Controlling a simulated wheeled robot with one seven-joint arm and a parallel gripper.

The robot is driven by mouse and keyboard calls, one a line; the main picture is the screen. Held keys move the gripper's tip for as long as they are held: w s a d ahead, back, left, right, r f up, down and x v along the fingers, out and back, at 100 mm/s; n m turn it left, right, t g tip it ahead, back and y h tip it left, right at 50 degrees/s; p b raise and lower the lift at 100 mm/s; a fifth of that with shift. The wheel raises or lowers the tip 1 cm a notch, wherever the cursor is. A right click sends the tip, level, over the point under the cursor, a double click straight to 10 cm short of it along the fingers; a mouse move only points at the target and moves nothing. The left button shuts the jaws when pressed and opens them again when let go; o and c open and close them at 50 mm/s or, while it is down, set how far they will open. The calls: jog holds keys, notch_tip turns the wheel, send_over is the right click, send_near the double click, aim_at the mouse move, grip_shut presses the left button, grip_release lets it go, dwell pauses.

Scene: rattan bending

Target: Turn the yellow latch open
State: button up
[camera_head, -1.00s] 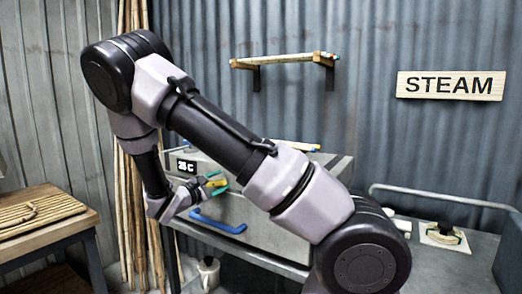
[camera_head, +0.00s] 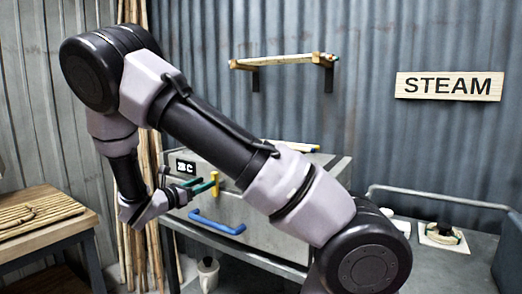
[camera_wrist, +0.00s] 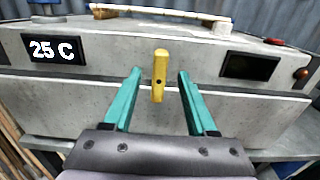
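The yellow latch (camera_wrist: 160,75) stands upright on the front of the grey steam box (camera_wrist: 230,115) in the wrist view. It also shows in the head view (camera_head: 214,184), upright against the box front. My gripper (camera_wrist: 160,75) is open, with its two teal fingers apart. In the wrist view the fingers point toward the box, and the latch shows between and slightly beyond their tips. In the head view my gripper (camera_head: 203,186) is just left of the latch. I cannot tell whether a finger touches it.
A display reading 25 C (camera_wrist: 54,49) is left of the latch, and a dark panel (camera_wrist: 250,66) is right of it. A blue handle (camera_head: 217,222) is on the box front below the latch. A wooden table (camera_head: 45,222) stands at the left.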

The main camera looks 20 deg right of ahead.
jog(key=v, duration=0.4)
jog(key=s+d+r+m+g+y, duration=0.2)
jog(key=s+d+m+g+y, duration=0.1)
jog(key=s+d+m+g, duration=0.3)
jog(key=s+d+r+m+g+y, duration=0.3)
jog(key=s+d+m+g, duration=0.1)
jog(key=d+m, duration=0.35)
jog(key=s+d+r+m+t+y, duration=0.1)
jog(key=s+r+m+t+y, duration=0.1)
jog(key=s+r+m+y, duration=0.7)
jog(key=shift+s+r+m+t, duration=0.3)
jog(key=shift+s+r+m, duration=0.35)
jog(key=shift+m, duration=0.4)
jog(key=s+r+m+t, duration=0.1)
jog(key=s+r+m+t+y, duration=0.1)
jog(key=r+m, duration=0.1)
jog(key=s+a+r+m+t, duration=0.1)
jog(key=r+t, duration=0.1)
jog(key=shift+s+m+y, duration=0.1)
jog(key=shift+m+y, duration=0.2)
jog(key=shift+m, duration=0.1)
